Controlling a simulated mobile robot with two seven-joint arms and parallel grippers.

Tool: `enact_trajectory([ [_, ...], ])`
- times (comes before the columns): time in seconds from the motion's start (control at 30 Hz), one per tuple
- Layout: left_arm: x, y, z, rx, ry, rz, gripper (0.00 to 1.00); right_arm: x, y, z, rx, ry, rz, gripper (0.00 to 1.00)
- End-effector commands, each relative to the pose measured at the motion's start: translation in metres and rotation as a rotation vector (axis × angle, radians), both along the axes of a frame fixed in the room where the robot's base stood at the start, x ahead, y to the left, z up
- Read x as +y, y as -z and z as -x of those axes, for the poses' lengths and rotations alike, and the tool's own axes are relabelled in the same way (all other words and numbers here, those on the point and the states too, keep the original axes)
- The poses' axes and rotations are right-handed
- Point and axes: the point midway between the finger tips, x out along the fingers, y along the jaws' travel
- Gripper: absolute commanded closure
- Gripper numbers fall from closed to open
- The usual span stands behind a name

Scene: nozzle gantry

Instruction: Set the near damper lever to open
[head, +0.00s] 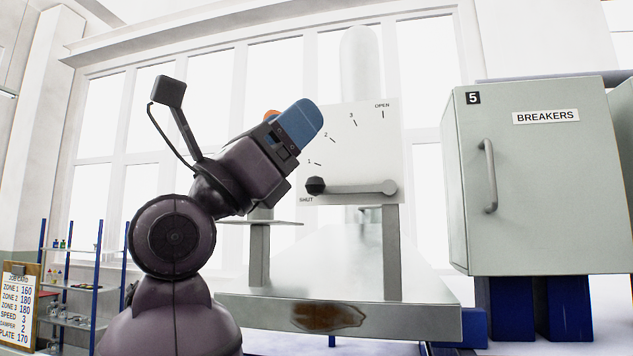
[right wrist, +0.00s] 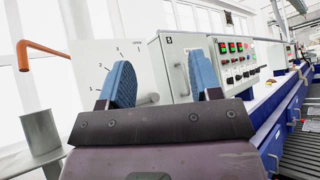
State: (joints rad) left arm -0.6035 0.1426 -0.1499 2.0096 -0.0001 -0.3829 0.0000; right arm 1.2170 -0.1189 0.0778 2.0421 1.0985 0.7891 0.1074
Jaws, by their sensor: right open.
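The damper plate (head: 357,140) is a white upright panel with marks from SHUT at lower left through 1, 2 and 3 to OPEN at upper right. Its grey lever (head: 350,188) lies level, its dark knob (head: 315,186) at SHUT and its pivot at the right. My right gripper (head: 300,122) has blue fingers and is above and left of the knob, apart from it. In the right wrist view its fingers (right wrist: 163,78) are spread and empty, with the plate (right wrist: 108,62) behind and part of the lever (right wrist: 148,99) between them; the knob is hidden there. My left gripper is not in view.
A grey breaker cabinet (head: 545,200) with a bar handle stands right of the plate. An orange bent rod (right wrist: 45,50) is at left in the wrist view, near a grey post (right wrist: 42,132). A job card (head: 19,300) at lower left reads damper 2. Shelves (head: 75,290) stand behind.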

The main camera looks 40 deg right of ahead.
Motion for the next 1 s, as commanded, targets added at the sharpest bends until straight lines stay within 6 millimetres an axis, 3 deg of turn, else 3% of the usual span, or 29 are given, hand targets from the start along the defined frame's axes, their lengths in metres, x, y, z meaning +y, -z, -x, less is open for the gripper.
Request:
enact_trajectory([
  [0.03, 0.0, -0.002, 0.0, 0.0, 0.0, 0.0, 0.57, -0.007, -0.008, 0.007, -0.048, -0.085, -0.088, 0.42],
  [0.17, 0.001, -0.002, 0.001, 0.0, -0.001, -0.001, 0.57, -0.022, -0.009, 0.005, -0.117, -0.306, -0.31, 0.42],
  [0.3, 0.001, -0.002, 0.001, 0.0, -0.001, -0.001, 0.57, -0.027, 0.002, -0.011, -0.131, -0.515, -0.535, 0.42],
  [0.5, 0.001, 0.002, 0.002, 0.004, -0.001, -0.001, 0.57, -0.021, 0.027, -0.036, -0.089, -0.693, -0.776, 0.42],
  [0.77, 0.001, 0.0, -0.001, -0.003, 0.001, -0.001, 0.57, -0.019, 0.042, -0.048, -0.059, -0.744, -0.878, 0.42],
  [1.0, 0.0, -0.008, -0.004, -0.013, 0.002, 0.0, 0.57, -0.046, 0.041, -0.063, -0.06, -0.741, -0.877, 0.42],
])
